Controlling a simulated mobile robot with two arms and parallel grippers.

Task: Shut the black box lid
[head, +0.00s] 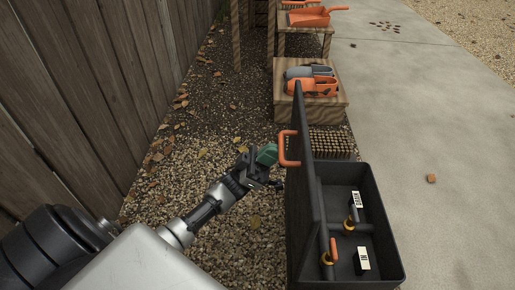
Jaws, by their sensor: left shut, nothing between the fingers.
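The black box (385,225) stands open at the lower right. Its lid (304,190) is raised nearly upright along the box's left side, with an orange handle (283,150) on its outer face. My left gripper (268,155) is shut and empty, just left of the lid near the orange handle. I cannot tell whether its tip touches the handle. My right gripper is not in view.
A wooden fence (90,80) runs along the left. Farther back an orange dustpan (312,16) rests on a wooden stand. Bare concrete (440,130) lies to the right.

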